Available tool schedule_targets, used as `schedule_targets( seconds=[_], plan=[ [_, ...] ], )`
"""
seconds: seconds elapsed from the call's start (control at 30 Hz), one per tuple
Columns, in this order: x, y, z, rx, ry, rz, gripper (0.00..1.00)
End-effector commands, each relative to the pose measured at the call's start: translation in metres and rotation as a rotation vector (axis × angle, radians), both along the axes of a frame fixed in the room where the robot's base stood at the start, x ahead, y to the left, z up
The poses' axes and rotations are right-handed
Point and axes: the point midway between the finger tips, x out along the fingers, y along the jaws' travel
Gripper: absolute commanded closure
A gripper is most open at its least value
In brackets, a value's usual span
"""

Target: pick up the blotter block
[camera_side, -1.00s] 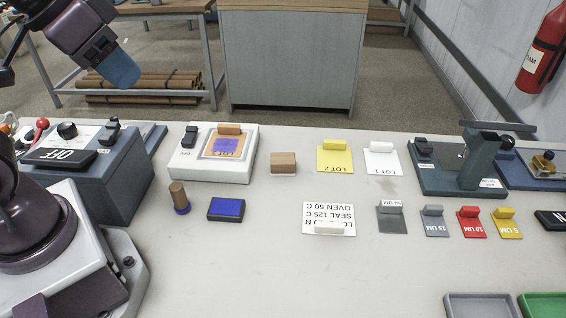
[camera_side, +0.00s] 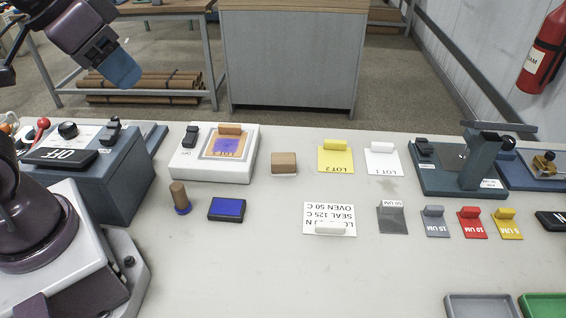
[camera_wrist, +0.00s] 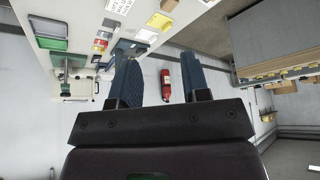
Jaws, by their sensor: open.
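The block that looks like the blotter block (camera_side: 284,161) is a small brown block with a pale underside. It stands on the white table in the side view, right of the white hot plate. In the wrist view, a small brown shape at the top edge may be the same block, but I cannot tell for sure. My gripper (camera_side: 124,72) is high at the upper left in the side view, well away from the block. In the wrist view my gripper (camera_wrist: 160,62) shows two blue fingers apart with nothing between them.
The white hot plate (camera_side: 187,169) carries an orange card with a purple patch. A wooden-handled stamp (camera_side: 178,195) and a blue ink pad (camera_side: 227,208) stand in front. A yellow card (camera_side: 335,160) lies right of the block. Bare table surrounds the block.

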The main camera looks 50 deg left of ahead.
Motion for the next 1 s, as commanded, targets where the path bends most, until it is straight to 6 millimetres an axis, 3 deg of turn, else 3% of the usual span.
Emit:
schedule_targets(
  seconds=[0.23, 0.4, 0.47, 0.77, 1.0],
  plan=[
    [0.0, 0.0, 0.0, 0.0, 0.0, 0.0, 0.55],
    [0.0, 0.0, 0.0, 0.0, 0.0, 0.0, 0.16],
    [0.0, 0.0, 0.0, 0.0, 0.0, 0.0, 0.06],
    [0.0, -0.003, -0.002, 0.0, 0.008, -0.016, 0.06],
    [0.023, -0.018, -0.038, -0.019, 0.218, -0.087, 0.06]
  ],
)
